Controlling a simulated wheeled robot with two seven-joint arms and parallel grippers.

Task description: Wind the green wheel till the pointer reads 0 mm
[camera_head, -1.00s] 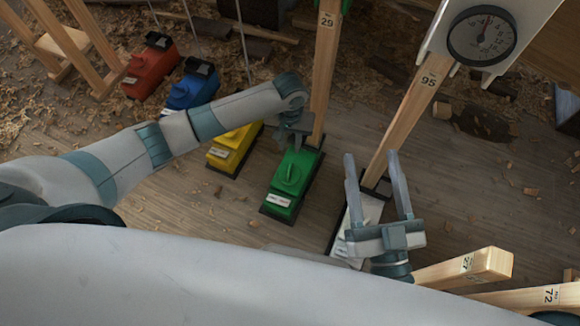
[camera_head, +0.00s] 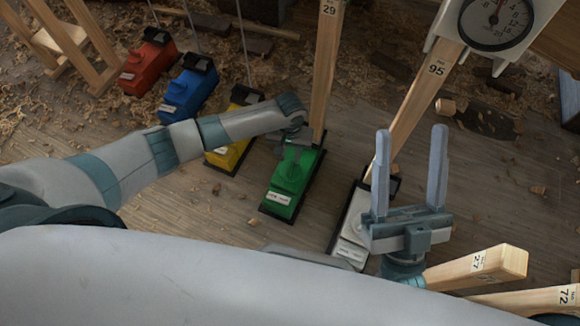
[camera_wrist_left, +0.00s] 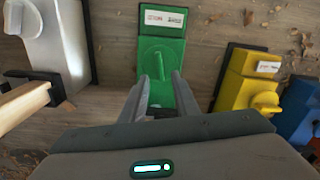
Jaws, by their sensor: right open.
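The green box (camera_head: 285,205) stands on the floor in the middle of the head view, with the green wheel (camera_head: 290,176) on top, partly hidden by my left gripper (camera_head: 297,148). In the left wrist view the green wheel (camera_wrist_left: 157,63) is a raised knob on the green box (camera_wrist_left: 163,20). My left gripper (camera_wrist_left: 162,76) has its fingers apart, with tips at the knob's near side; contact cannot be told. My right gripper (camera_head: 411,135) is open and empty above the white box. The round dial (camera_head: 497,20) is cut off at the top; its reading is unclear.
Yellow (camera_head: 230,150), blue (camera_head: 188,92) and red (camera_head: 148,62) boxes stand left of the green one. A white box (camera_head: 352,225) stands to its right. Wooden posts (camera_head: 328,70) rise behind. Wood blocks (camera_head: 480,268) lie at lower right.

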